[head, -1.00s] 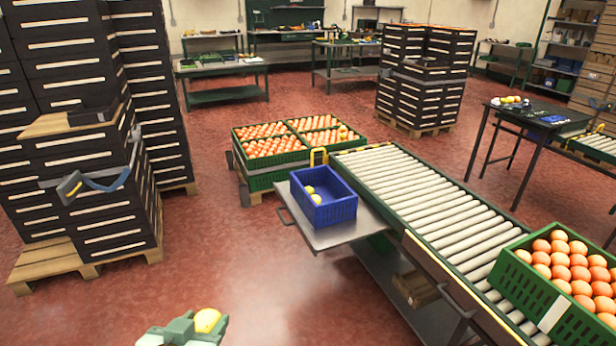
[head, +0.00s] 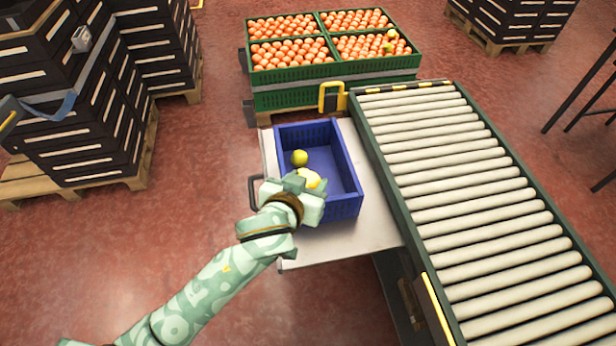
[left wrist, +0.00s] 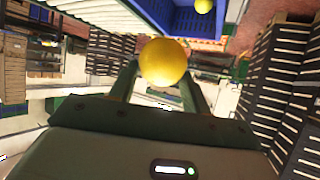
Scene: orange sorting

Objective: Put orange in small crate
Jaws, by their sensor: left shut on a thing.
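The small blue crate (head: 344,160) stands on a grey side shelf beside the roller conveyor. A yellow fruit (head: 299,158) lies inside it. My left gripper (head: 308,184) is over the crate's near part and shut on a yellow, orange-like fruit (left wrist: 165,62), which sits between its two fingers in the left wrist view. In the head view, yellow (head: 310,177) shows at the fingertips; whether any of it is a fruit in the crate behind, I cannot tell. The wrist view also shows the blue crate (left wrist: 190,22) beyond the held fruit. My right gripper is not in view.
The roller conveyor (head: 470,190) runs along the crate's right, its visible rollers empty. Green crates full of oranges (head: 335,96) stand behind. Stacked dark crates (head: 90,110) stand at the left. The red floor (head: 205,190) between is clear.

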